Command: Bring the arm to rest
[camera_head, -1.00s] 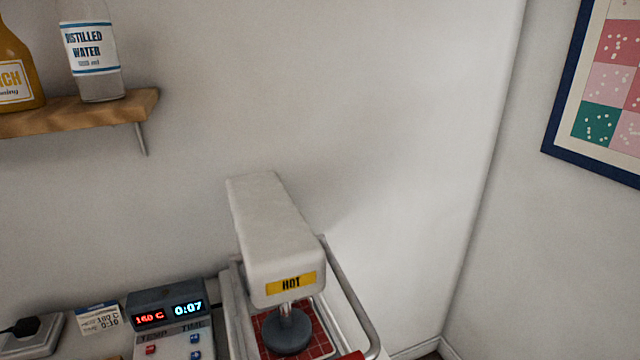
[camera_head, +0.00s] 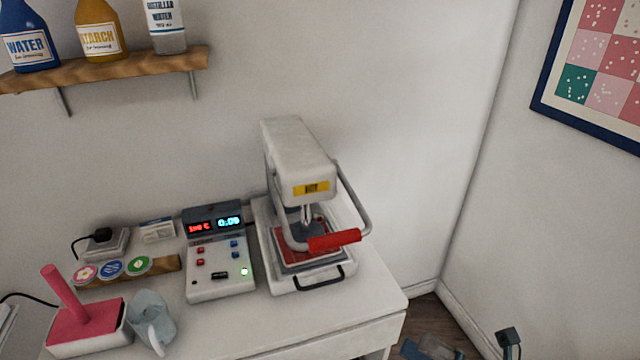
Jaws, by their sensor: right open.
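My right gripper (camera_head: 475,347) shows only in part at the bottom right edge, low beside the table and over the floor. Its jaws are open and I see nothing held in them. It is well apart from the heat press (camera_head: 295,150) on the white table. The press has a red handle (camera_head: 335,240) at its front and a yellow label on its head. My left gripper is not in view.
A control box (camera_head: 220,270) with lit displays stands left of the press. A pink-handled tool (camera_head: 70,300), a translucent jug (camera_head: 152,318) and several round patches (camera_head: 112,270) are further left. The table (camera_head: 345,318) ends at right. A wall shelf (camera_head: 110,68) holds bottles.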

